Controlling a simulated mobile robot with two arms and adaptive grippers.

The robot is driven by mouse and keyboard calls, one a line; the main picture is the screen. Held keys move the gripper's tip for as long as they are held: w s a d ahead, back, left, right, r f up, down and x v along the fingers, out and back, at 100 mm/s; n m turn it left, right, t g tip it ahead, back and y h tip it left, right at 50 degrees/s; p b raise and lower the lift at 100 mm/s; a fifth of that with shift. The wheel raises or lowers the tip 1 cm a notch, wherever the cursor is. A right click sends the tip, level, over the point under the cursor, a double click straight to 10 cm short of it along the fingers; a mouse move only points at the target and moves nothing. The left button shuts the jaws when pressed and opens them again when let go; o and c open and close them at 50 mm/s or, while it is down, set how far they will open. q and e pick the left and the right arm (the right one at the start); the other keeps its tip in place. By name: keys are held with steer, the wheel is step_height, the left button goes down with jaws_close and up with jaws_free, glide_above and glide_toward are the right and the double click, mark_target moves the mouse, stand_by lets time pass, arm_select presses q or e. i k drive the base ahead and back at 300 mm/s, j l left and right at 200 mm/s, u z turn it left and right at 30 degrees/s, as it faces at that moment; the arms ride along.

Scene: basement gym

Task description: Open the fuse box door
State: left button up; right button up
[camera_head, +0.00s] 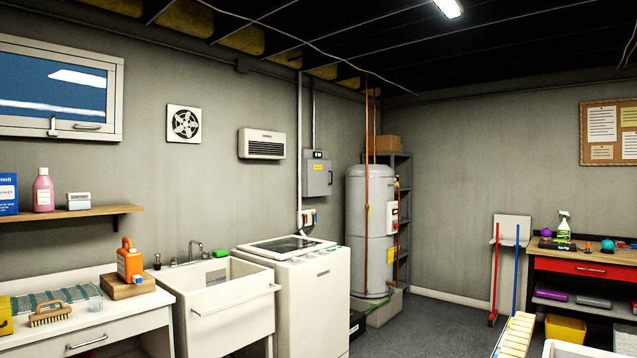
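The fuse box (317,179) is a small grey metal box on the back wall, with a dark display on its top and a yellow label on its front. Its door looks shut. A conduit runs up from it to the ceiling. It hangs above and behind the right end of the white top-loading washer (300,285), to the left of the tall water heater (370,225). Neither of my grippers is in view.
A utility sink (228,308) and a counter (90,335) line the wall left of the washer. A slatted wooden item (514,336) and a white bin edge (575,350) stand at the front right. Grey floor (430,325) is open between them and the washer.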

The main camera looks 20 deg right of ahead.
mark_target(320, 173)
steer(key=i+j+u, duration=0.15)
steer(key=i+j, duration=0.4)
steer(key=i, duration=0.15)
steer(key=i+z, duration=0.3)
steer(key=i+j+z, duration=0.15)
steer(key=i+z, duration=0.15)
steer(key=i, duration=0.25)
steer(key=i+j+z, duration=0.25)
steer(key=i, duration=0.15)
steer(key=i+l+z, duration=0.25)
steer(key=i+z, duration=0.15)
steer(key=i, duration=0.25)
steer(key=i+z, duration=0.4)
steer(key=i, duration=0.25)
steer(key=i+j+z, duration=0.1)
steer(key=i+z, duration=0.35)
steer(key=i, duration=1.35)
steer(key=i+l, duration=0.1)
steer(key=i, duration=1)
